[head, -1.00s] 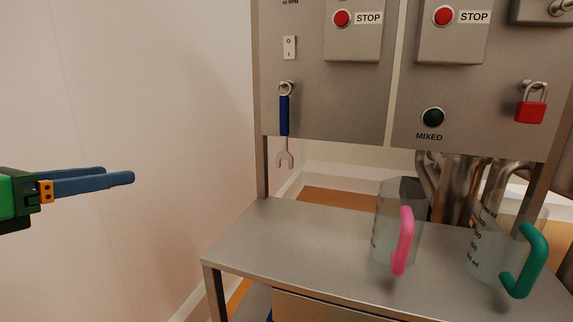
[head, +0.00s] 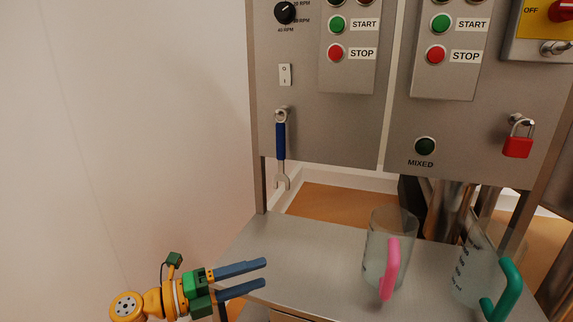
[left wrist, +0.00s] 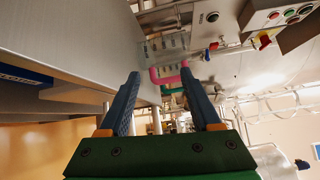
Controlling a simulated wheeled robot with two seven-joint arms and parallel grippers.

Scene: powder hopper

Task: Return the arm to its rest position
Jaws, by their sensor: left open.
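My left gripper (head: 266,274) is low in the head view, in front of the left part of the metal table (head: 290,245). Its two blue fingers are apart, point right, and hold nothing. In the left wrist view the open fingers (left wrist: 163,88) point ahead, with the pink-handled jug (left wrist: 168,60) visible beyond and between them. My right gripper does not show in either view.
A clear jug with a pink handle (head: 390,268) and one with a green handle (head: 503,290) stand on the table. A blue-handled wrench (head: 281,140) hangs on the panel. A red padlock (head: 518,146) hangs further right. A bare wall (head: 130,130) is at left.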

